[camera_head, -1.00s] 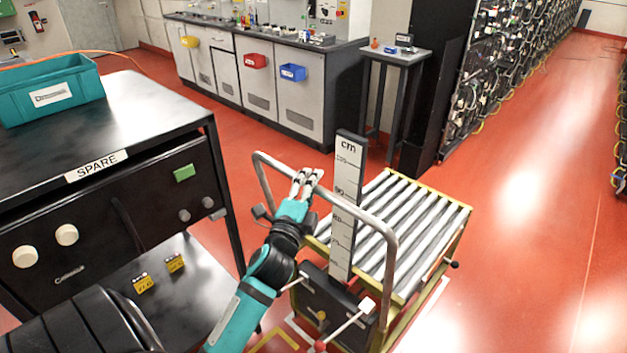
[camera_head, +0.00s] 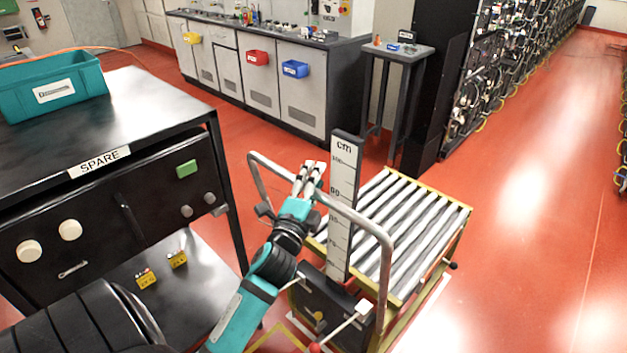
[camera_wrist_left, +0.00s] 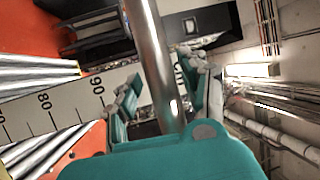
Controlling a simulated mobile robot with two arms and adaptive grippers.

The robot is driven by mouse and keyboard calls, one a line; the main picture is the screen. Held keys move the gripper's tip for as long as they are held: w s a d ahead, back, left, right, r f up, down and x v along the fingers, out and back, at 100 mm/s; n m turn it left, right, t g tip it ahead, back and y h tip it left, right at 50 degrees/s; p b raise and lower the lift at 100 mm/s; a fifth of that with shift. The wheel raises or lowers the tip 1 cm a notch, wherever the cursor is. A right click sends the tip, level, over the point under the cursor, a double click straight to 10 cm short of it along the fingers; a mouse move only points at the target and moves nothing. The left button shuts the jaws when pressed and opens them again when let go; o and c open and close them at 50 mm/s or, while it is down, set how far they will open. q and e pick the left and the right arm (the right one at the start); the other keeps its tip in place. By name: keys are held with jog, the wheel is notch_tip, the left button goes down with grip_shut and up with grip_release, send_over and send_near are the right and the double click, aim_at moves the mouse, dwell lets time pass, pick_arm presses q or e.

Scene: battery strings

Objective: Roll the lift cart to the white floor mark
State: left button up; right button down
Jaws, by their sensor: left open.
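The lift cart (camera_head: 401,288) stands on the red floor. It has a roller top, an upright cm scale (camera_head: 343,180) and a bent grey push handle (camera_head: 386,262). My left gripper (camera_head: 313,170) is at the handle's top bar, just left of the scale. In the left wrist view, the bar passes between its two spread fingers (camera_wrist_left: 158,95); I cannot tell whether they touch it. My right gripper is out of view.
A black SPARE bench (camera_head: 165,112) with a teal bin (camera_head: 90,83) stands close on the left. Lab cabinets (camera_head: 222,62) and a small grey stand (camera_head: 396,52) are behind the cart. Battery racks (camera_head: 505,65) line the back right. The red floor at right (camera_head: 530,230) is clear.

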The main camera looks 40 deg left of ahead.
pick_arm(q)
jog(key=v, duration=1.2)
